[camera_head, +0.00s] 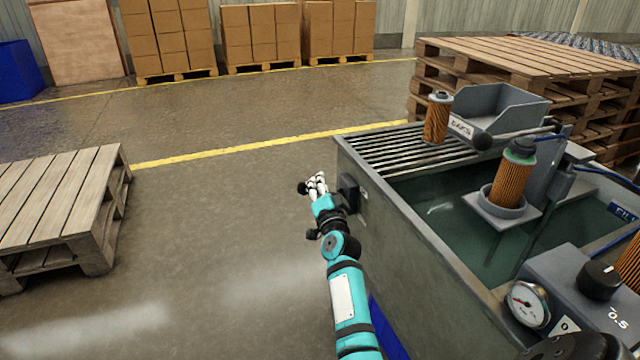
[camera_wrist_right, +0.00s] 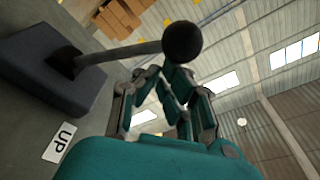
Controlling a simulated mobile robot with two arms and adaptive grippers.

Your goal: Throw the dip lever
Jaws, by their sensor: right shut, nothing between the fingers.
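The dip lever is on the outer side wall of the grey tank (camera_head: 440,258). Its dark housing (camera_head: 348,190) also shows large in the right wrist view (camera_wrist_right: 50,70), with a grey rod (camera_wrist_right: 120,52) ending in a black ball knob (camera_wrist_right: 182,42). A white label reading "UP" (camera_wrist_right: 62,143) is beside the housing. My right gripper (camera_head: 317,180) is shut and empty, right at the lever. In the right wrist view its fingers (camera_wrist_right: 168,92) are just below the rod and knob; I cannot tell whether they touch. My left gripper is not in view.
An orange filter cartridge (camera_head: 437,118) stands on the tank's grating (camera_head: 400,145); another (camera_head: 512,175) sits in a holder (camera_head: 500,208) over the liquid. A control box (camera_head: 590,300) with gauge and knob is at lower right. Floor left of the tank is clear up to a pallet (camera_head: 60,205).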

